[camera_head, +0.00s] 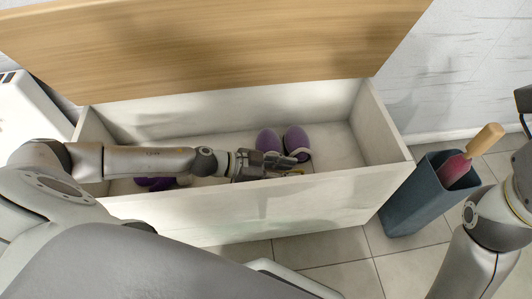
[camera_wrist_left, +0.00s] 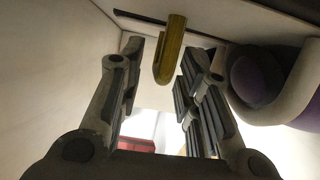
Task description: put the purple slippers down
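Two purple slippers, one (camera_head: 268,141) and another (camera_head: 297,139), stand side by side against the back wall inside a white open box (camera_head: 330,192). More purple footwear (camera_head: 152,184) lies at the box's left, partly hidden by my left arm. My left gripper (camera_head: 290,172) reaches into the box just in front of the right-hand pair. In the left wrist view its fingers (camera_wrist_left: 160,90) are apart, with a yellow-brown peg-like piece (camera_wrist_left: 171,50) showing between them, seemingly untouched. A purple slipper with a grey edge (camera_wrist_left: 255,78) is beside the right finger. My right gripper is not visible.
A raised wooden panel (camera_head: 200,45) stands behind the box. A blue-grey bin (camera_head: 412,200) holding a red, wooden-handled item (camera_head: 468,155) stands to the right on the tiled floor. The box floor right of the slippers is clear.

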